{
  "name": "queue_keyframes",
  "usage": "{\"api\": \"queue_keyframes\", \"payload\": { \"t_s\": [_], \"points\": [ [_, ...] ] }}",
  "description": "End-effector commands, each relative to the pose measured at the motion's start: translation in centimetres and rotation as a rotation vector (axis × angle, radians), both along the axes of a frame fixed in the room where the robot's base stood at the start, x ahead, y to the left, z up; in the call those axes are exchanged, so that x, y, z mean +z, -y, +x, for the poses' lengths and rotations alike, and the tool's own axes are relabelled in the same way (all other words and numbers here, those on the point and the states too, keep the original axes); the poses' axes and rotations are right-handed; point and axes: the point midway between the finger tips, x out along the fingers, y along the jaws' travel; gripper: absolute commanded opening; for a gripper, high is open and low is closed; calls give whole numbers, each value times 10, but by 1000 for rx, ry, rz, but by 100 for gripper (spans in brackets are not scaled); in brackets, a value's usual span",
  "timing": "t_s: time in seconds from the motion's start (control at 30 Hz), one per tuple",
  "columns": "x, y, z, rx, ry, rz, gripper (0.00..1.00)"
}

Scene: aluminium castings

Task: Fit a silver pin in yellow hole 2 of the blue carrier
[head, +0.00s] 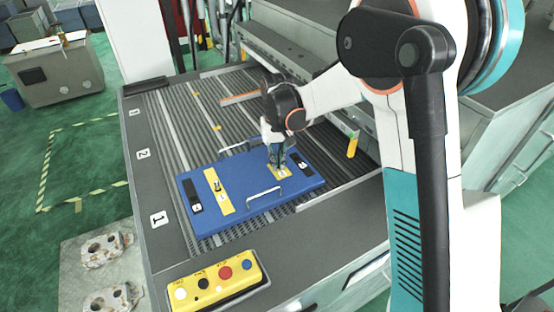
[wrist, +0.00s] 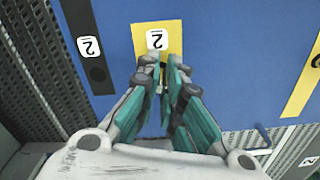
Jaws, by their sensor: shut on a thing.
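The blue carrier (head: 240,205) lies flat on the ribbed bench top, with yellow and black marked strips. My gripper (head: 277,163) points down over the yellow strip marked 2 (head: 284,174), near the carrier's right side. In the wrist view my gripper (wrist: 164,72) is shut on a thin piece, the silver pin, at the lower part of the yellow strip marked 2 (wrist: 142,32). The fingers hide most of the pin and the yellow hole, so I cannot tell whether the pin's tip is in the hole.
A black strip marked 2 (wrist: 98,74) is beside the yellow one. Another yellow strip (head: 224,205) and black strip (head: 190,188) are at the carrier's left. Wire handles (head: 264,191) stand up at its edges. A yellow button box (head: 216,280) sits at the bench's front.

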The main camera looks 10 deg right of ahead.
Motion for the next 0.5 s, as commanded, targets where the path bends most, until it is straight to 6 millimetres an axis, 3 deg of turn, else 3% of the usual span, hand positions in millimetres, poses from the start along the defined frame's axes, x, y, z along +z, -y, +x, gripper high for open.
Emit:
{"api": "queue_keyframes", "payload": {
  "t_s": [0.03, 0.1, 0.17, 0.5],
  "points": [
    [-3, 0, 0, 0, 0, 0, 0],
    [-2, 0, 0, 0, 0, 0, 19],
    [-2, 0, 0, 0, 0, 0, 27],
    [-1, 0, 0, 0, 0, 0, 27]
  ]
}}
